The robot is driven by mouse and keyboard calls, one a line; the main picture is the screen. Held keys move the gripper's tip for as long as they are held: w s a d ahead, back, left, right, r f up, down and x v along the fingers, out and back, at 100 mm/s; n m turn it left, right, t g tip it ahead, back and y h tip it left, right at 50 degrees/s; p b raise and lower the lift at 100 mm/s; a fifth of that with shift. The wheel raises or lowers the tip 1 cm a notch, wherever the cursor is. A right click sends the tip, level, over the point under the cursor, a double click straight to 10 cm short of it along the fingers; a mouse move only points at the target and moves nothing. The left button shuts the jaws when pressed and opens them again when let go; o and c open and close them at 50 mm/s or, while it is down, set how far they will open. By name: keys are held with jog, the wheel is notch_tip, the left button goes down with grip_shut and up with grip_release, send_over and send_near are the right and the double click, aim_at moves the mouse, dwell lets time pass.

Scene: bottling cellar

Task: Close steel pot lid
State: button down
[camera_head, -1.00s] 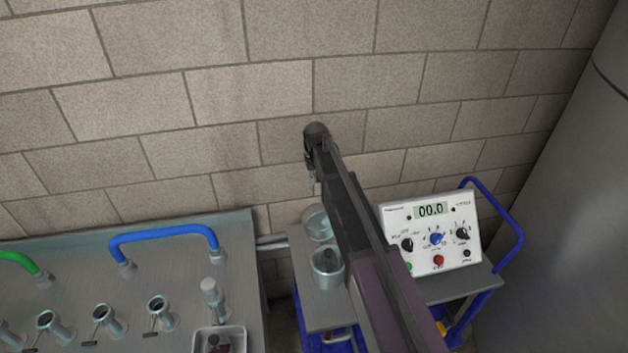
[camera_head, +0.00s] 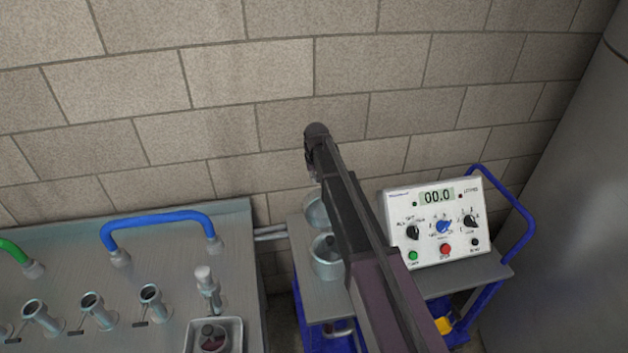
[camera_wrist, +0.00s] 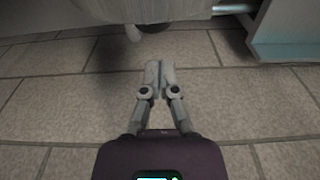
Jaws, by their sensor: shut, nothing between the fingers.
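The steel pot (camera_head: 325,266) stands on the trolley, just left of my arm in the head view. Something dark shows inside its mouth. Its round lid (camera_head: 315,210) appears raised behind the pot, partly hidden by my arm. My arm reaches past the pot towards the wall, and its end in the head view is above and beyond the lid. In the wrist view my gripper (camera_wrist: 160,66) is shut and empty, its fingertips together over the tiled floor. Neither pot nor lid can be made out in the wrist view.
A control box (camera_head: 437,228) reading 00.0 sits on the trolley (camera_head: 318,304), right of my arm. The trolley has a blue handle (camera_head: 512,208). A steel bench (camera_head: 185,255) with a blue hose and several fittings stands left. The brick wall (camera_head: 210,130) is behind.

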jog(key=shift+s+d+r+p, duration=0.15)
jog(key=shift+s+d+p, duration=0.1)
jog(key=shift+s, duration=0.35)
jog(key=shift+s+d+r+p, duration=0.1)
jog(key=shift+s+r+p, duration=0.15)
jog(key=shift+s, duration=0.4)
jog(key=shift+s+d+r+p, duration=0.1)
jog(key=shift+s+d+p, duration=0.15)
jog(key=shift+s, duration=0.35)
jog(key=shift+a, duration=0.2)
jog(key=shift+s, duration=0.1)
jog(key=shift+s+r, duration=0.2)
